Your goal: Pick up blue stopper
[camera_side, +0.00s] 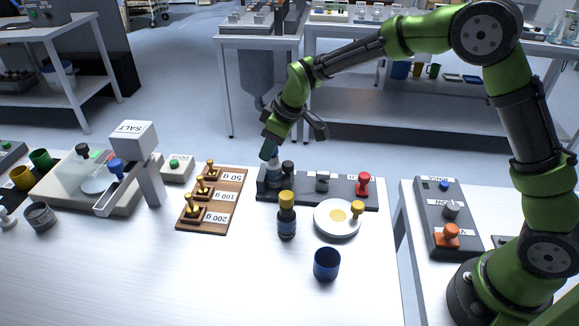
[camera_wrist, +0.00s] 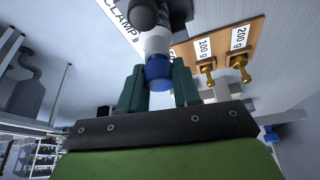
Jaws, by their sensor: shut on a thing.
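The blue stopper (camera_wrist: 158,72) sits between the two dark green fingertips of my gripper (camera_wrist: 158,88) in the wrist view. It is on the end of a bottle with a white band (camera_wrist: 157,42), and the two look joined. In the side view my gripper (camera_side: 268,150) is over the left end of the dark clamp block, at the top of the bottle (camera_side: 274,172). My fingers hide the stopper there. My gripper is shut on the stopper.
The clamp block (camera_side: 340,192) carries a black knob and a red knob (camera_side: 363,183). A yellow-capped bottle (camera_side: 287,215), a white dish (camera_side: 325,222) and a blue cup (camera_side: 327,264) stand in front. A wooden weight board (camera_side: 225,185) lies left.

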